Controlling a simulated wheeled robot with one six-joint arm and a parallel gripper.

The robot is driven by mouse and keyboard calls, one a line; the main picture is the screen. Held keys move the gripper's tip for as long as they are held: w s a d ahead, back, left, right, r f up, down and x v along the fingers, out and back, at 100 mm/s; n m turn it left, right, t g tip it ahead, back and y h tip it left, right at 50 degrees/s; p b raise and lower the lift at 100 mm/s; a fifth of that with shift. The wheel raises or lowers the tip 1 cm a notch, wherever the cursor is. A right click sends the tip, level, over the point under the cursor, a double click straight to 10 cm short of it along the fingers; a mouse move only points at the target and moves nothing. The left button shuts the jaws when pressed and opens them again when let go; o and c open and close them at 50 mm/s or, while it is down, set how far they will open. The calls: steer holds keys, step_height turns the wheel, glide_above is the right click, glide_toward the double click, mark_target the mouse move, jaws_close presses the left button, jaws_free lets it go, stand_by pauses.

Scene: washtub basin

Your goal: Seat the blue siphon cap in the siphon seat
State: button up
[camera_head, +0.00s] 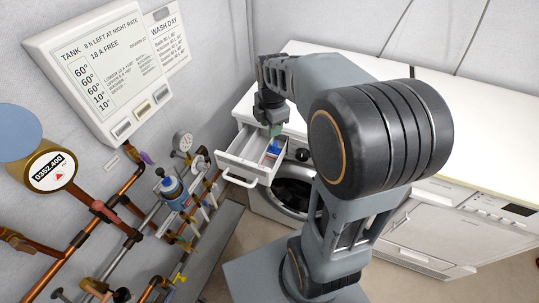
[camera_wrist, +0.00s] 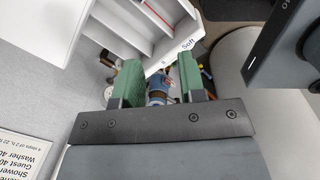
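My gripper (camera_head: 275,130) is over the pulled-out white drawer (camera_head: 240,166) of the washing machine. In the wrist view its two green fingers (camera_wrist: 158,76) stand apart with a gap between them. A small blue piece (camera_head: 273,149) shows just below the fingers at the drawer's right compartment; it may be the siphon cap, but it is too small to be sure. The drawer also shows in the wrist view (camera_wrist: 120,42), with dividers and a "Soft" label. I cannot make out the siphon seat. A blue body shows between the fingers in the wrist view, apparently farther off.
The washer's round door (camera_head: 292,194) is below the drawer. The white top (camera_head: 455,125) is clear.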

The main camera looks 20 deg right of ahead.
steer(key=s+a+m+t, duration=0.2)
steer(key=s+a+m, duration=0.4)
steer(key=s+m, duration=0.5)
steer(key=m, duration=0.8)
steer(key=shift+s, duration=0.4)
steer(key=w+p+v, duration=0.1)
steer(key=p+v, duration=0.5)
steer(key=shift+r+t, duration=0.4)
steer(key=shift+r, duration=0.1)
steer(key=shift+w, duration=0.15)
